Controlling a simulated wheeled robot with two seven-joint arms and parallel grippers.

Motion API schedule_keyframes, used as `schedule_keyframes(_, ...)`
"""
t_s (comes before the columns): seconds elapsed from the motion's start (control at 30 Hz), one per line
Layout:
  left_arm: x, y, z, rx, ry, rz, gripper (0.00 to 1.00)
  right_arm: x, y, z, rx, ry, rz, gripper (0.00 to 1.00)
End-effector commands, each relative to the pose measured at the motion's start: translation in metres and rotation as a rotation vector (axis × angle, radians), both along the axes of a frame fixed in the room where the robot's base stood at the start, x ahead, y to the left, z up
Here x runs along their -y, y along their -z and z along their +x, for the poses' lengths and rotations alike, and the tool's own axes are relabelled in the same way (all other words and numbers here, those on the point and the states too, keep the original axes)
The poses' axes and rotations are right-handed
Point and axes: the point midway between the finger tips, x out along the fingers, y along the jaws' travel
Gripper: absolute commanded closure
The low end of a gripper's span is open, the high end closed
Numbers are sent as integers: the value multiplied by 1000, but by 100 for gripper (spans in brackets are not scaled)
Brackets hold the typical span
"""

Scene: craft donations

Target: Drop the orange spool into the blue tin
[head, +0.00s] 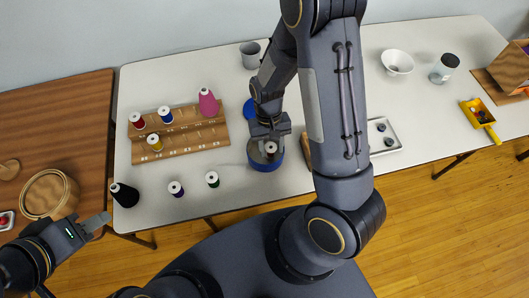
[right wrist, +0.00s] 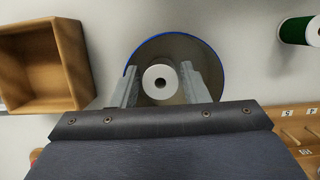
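The blue tin (head: 262,165) stands near the front edge of the white table, below my right gripper (head: 269,142). In the right wrist view the tin (right wrist: 208,57) is a round grey interior with a blue rim. A spool (right wrist: 160,82) with a white top and dark centre hole shows inside the tin's outline, between my right fingers. Its sides are hidden, so I cannot see orange on it. The fingers are apart, with a narrow gap beside the spool. My left gripper (head: 93,225) is off the table at the left; its finger opening is unclear.
A wooden rack (head: 185,140) holds several spools. Black (head: 124,195), purple (head: 176,188) and green (head: 212,179) spools stand in front of it. A wooden box (right wrist: 45,65) is beside the tin. A grey mug (head: 250,55) and white bowl (head: 397,62) stand behind.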

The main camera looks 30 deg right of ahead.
Motion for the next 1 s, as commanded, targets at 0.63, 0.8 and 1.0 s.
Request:
schedule_keyframes(0.63,0,1,0,0,0,0,64,2,-31,10,6,1,2,43)
schedule_keyframes(0.8,0,2,0,0,0,0,64,4,-58,17,4,-1,0,43)
schedule_keyframes(1.0,0,2,0,0,0,0,64,4,-74,20,1,0,0,43)
